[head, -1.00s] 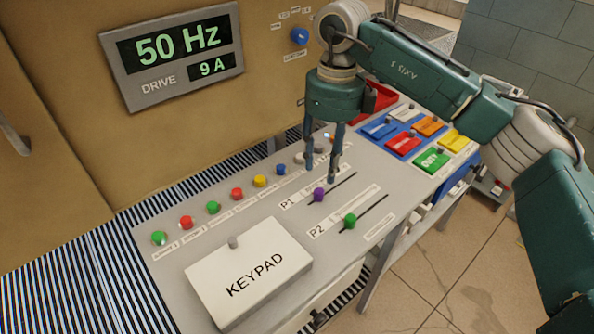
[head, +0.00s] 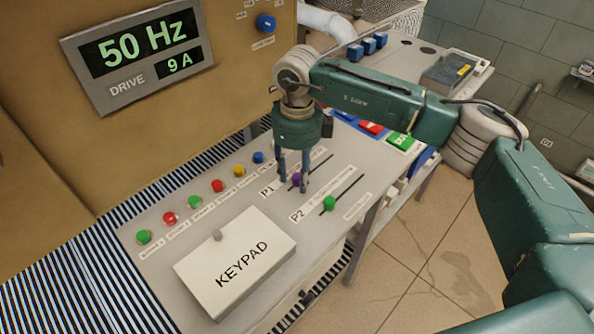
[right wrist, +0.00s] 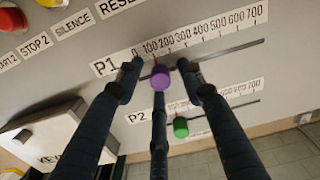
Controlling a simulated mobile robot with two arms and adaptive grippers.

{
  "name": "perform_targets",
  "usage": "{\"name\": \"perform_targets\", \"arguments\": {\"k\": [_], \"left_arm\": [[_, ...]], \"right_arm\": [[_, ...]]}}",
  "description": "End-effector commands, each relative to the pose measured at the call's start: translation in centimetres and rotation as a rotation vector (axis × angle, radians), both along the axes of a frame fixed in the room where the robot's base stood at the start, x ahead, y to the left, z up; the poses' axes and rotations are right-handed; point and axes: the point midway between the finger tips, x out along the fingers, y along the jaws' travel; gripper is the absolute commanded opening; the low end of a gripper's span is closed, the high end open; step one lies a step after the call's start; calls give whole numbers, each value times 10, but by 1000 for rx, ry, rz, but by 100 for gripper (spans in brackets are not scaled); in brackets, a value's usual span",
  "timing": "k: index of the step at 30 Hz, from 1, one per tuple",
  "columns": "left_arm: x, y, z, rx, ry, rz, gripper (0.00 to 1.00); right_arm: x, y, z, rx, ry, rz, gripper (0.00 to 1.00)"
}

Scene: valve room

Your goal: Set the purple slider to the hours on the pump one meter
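The purple slider knob (head: 296,179) sits on the P1 track near its low end. In the right wrist view the purple knob (right wrist: 158,78) stands near the 100 mark of a scale from 0 to 700; the exact reading is unclear. My right gripper (head: 293,189) is lowered over it, with fingers open on both sides. In the right wrist view the fingertips of the right gripper (right wrist: 158,68) straddle the knob; I cannot tell whether they touch it. The pump one meter cannot be identified here. My left gripper is not in view.
The green P2 slider knob (head: 330,203) is close by, to the right. A row of coloured buttons (head: 194,202) and a raised KEYPAD box (head: 238,262) lie to the left. A display (head: 137,55) reads 50 Hz, DRIVE 9 A. Coloured labelled blocks (head: 371,128) lie behind my arm.

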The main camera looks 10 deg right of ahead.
Motion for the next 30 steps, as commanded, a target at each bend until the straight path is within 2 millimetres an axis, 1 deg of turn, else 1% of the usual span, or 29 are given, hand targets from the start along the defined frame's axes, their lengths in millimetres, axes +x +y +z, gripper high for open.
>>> {"name": "perform_targets", "arguments": {"k": [2, 6, 8, 9, 11, 12, 18, 20, 23, 27, 30], "left_arm": [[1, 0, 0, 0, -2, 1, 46], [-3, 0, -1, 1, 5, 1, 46], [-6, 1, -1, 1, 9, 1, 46], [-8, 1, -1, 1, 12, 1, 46], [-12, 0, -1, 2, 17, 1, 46], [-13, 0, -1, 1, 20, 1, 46], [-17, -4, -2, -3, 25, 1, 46], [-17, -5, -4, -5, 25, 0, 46], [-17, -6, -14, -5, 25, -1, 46], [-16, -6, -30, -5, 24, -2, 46], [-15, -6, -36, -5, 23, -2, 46]], "right_arm": [[0, 0, -1, 0, 0, 0, 39], [0, 0, -1, 0, 0, 0, 39], [0, 0, -1, 0, 0, 0, 29], [0, 0, -1, 0, 0, 0, 21], [0, 0, -1, 0, 0, 0, 9], [0, 0, -1, 0, 0, 0, 1], [1, 0, 0, 0, -1, -1, 0], [3, -3, -1, 1, -2, -2, 0], [12, -17, -4, -2, -4, -7, 0], [35, -49, -4, 0, -6, -11, 0], [50, -73, -3, 0, -6, -9, 0]]}}
